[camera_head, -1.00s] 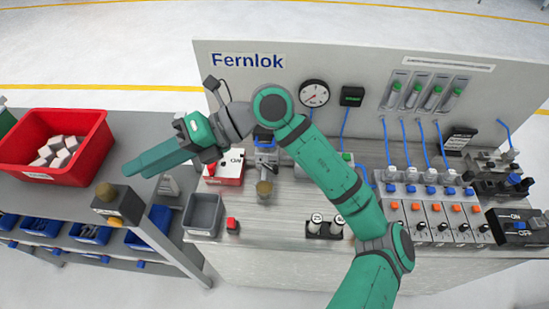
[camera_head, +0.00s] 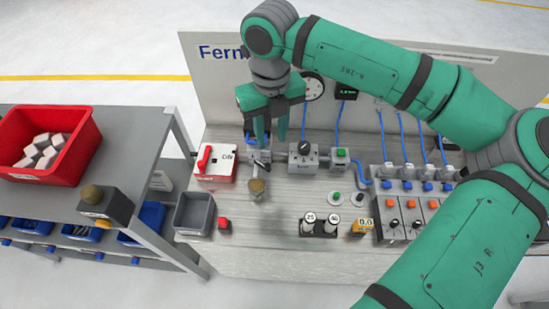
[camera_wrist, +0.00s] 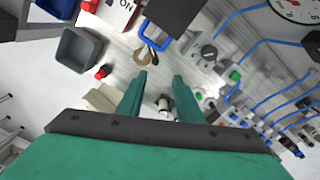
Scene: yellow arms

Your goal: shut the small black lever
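A grey valve block (camera_head: 303,162) on the bench carries a small black handle (camera_head: 304,147), which also shows in the wrist view (camera_wrist: 209,51). Further right, panels with orange buttons carry small black levers (camera_head: 416,224), partly hidden by my arm. I cannot tell which one the task means. My gripper (camera_head: 270,138) points down above the bench, left of the valve block and behind the brass-knobbed metal fixture (camera_head: 257,172). Its two green fingers also show in the wrist view (camera_wrist: 160,77), apart with nothing held between them.
A red switch box (camera_head: 216,165), grey bin (camera_head: 194,214) and red button (camera_head: 224,223) are on the bench's left. A gauge (camera_head: 313,87) and blue hoses are behind. A red crate (camera_head: 75,170) sits on the left shelf.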

